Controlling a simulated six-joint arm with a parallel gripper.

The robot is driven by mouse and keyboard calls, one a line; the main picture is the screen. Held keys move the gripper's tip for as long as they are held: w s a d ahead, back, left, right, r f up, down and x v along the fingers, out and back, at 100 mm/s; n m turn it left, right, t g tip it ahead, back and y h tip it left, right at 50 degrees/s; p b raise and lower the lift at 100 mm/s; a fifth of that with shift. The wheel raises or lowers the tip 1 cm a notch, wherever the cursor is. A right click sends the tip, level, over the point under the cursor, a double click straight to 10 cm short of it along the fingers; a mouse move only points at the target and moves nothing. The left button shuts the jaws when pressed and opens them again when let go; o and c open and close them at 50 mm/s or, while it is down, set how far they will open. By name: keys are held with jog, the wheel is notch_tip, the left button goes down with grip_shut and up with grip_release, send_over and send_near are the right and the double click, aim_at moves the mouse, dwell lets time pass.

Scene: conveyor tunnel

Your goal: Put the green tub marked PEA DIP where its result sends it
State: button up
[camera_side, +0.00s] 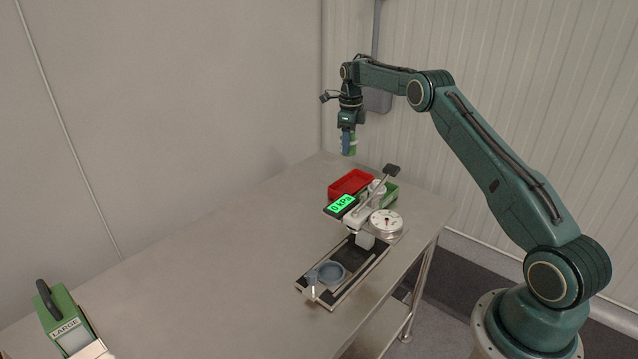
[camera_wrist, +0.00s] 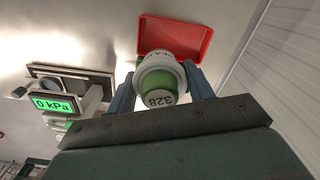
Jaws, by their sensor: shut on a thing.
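My gripper (camera_side: 347,138) is shut on the green tub (camera_side: 349,150), high above the far end of the table. In the wrist view the tub (camera_wrist: 158,91) sits between the two blue fingers, with a pale band with partly readable lettering and "328" on its near end. The red tray (camera_side: 343,187) lies on the table below and also shows beyond the tub in the wrist view (camera_wrist: 203,46). A green tray (camera_side: 392,194) stands beside it, partly hidden by the tester. The tester's display (camera_side: 341,206) reads "0 kPa" in black on bright green.
The tester's base (camera_side: 345,290) carries a blue-grey ring (camera_side: 331,272), a round dial (camera_side: 386,223) and a raised lever with a dark pad (camera_side: 391,170). A green box marked LARGE (camera_side: 65,325) stands at the near left. The table's middle is bare. A ribbed wall stands behind.

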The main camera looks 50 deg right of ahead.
notch_tip(320, 180, down, 15)
jog(key=shift+r, duration=0.1)
dwell(0.8)
jog(key=o, duration=1.1)
notch_tip(320, 180, up, 11)
jog(key=shift+f, duration=0.2)
jog(key=shift+r, duration=0.75)
